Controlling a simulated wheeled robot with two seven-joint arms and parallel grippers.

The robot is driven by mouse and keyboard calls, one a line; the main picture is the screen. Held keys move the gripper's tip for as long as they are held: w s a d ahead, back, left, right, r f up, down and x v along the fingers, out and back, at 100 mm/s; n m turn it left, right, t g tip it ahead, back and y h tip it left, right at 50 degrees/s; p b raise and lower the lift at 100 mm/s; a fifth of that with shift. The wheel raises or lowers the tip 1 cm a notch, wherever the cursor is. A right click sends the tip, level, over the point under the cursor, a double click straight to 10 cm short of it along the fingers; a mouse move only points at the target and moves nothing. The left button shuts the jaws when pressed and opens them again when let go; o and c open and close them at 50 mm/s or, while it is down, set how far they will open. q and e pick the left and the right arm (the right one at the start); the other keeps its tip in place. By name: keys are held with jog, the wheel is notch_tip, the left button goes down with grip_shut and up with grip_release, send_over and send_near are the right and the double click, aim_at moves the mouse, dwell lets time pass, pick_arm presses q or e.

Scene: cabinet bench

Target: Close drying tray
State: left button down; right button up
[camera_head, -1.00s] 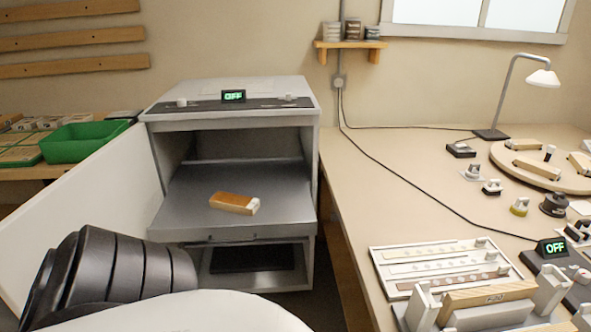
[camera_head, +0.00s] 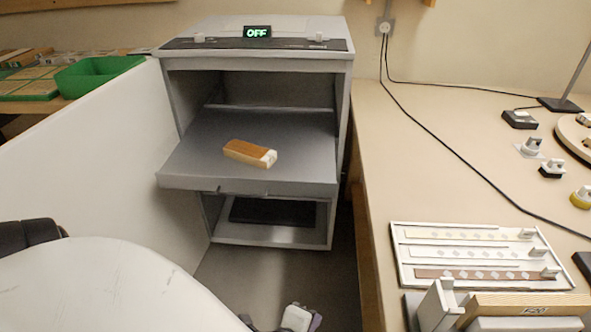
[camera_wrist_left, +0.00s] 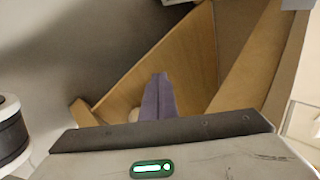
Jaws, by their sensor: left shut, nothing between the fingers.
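The grey drying tray (camera_head: 205,160) is pulled out of the front of the grey cabinet (camera_head: 344,100), its front edge clear of the opening. A wooden block with a pale end (camera_head: 248,152) lies on the tray. My left gripper (camera_head: 285,319) shows only in part at the bottom of the head view, low in front of the cabinet and apart from the tray. In the left wrist view its purple fingers (camera_wrist_left: 159,95) are together and empty. My right gripper is not in view.
The white cabinet door (camera_head: 90,160) stands open on the left. A bench (camera_head: 375,190) runs along the right, with a white rack of strips (camera_head: 400,250) near its front. A green bin (camera_head: 98,73) sits at the back left. Dark floor lies before the cabinet.

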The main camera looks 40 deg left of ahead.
pick_arm(q)
jog(key=w+a+r+m+t+y+b, duration=0.2)
jog(key=w+a+r+m+y+b, duration=0.15)
jog(key=w+a+m+y, duration=0.35)
jog(key=m+t+y+b, duration=0.1)
jog(key=m+t+y, duration=0.2)
jog(key=m, duration=0.3)
send_near(305, 185)
jog(key=b+x, duration=0.2)
jog(key=x, duration=0.3)
jog(key=shift+w+a+f, duration=0.1)
jog(key=shift+w+f, duration=0.05)
jog(key=shift+w, duration=0.05)
jog(key=shift+w+a, duration=0.3)
jog(key=shift+w, duration=0.1)
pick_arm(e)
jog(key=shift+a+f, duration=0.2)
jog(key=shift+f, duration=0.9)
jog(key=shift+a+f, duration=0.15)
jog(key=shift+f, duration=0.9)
